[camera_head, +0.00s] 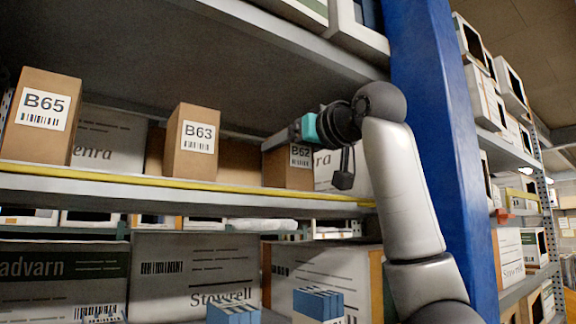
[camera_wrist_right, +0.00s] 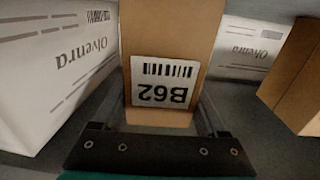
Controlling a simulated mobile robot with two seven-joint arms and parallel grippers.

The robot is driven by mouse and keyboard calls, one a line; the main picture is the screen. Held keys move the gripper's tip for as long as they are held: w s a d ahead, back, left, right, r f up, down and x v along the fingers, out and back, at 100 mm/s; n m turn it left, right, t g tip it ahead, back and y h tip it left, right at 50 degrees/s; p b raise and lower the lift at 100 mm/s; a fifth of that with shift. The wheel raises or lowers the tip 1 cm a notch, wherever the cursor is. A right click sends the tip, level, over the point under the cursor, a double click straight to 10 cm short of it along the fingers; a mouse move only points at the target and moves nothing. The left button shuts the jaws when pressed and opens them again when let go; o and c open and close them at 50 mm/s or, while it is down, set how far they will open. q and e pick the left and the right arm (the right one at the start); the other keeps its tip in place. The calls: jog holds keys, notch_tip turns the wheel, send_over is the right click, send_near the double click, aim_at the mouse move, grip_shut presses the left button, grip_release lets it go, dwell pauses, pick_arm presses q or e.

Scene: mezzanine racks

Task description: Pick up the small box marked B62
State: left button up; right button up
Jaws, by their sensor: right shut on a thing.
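The small brown box marked B62 (camera_head: 288,167) stands on the shelf with the yellow front edge, right of the B63 box. My right gripper (camera_head: 285,140) reaches in over it and partly hides its top and label. In the right wrist view the B62 box (camera_wrist_right: 170,50) appears upside down, and my right gripper (camera_wrist_right: 165,118) has its two fingers on either side of it, shut on it. The box appears to stand on the shelf still; its base contact is not clear. My left gripper is not in view.
Boxes B63 (camera_head: 193,142) and B65 (camera_head: 42,115) stand to the left on the same shelf (camera_head: 150,188). White cartons (camera_head: 108,137) stand behind. A blue rack upright (camera_head: 432,110) is right of my arm. Another shelf hangs above.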

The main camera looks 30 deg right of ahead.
jog(key=c, duration=0.4)
jog(key=shift+r, duration=0.2)
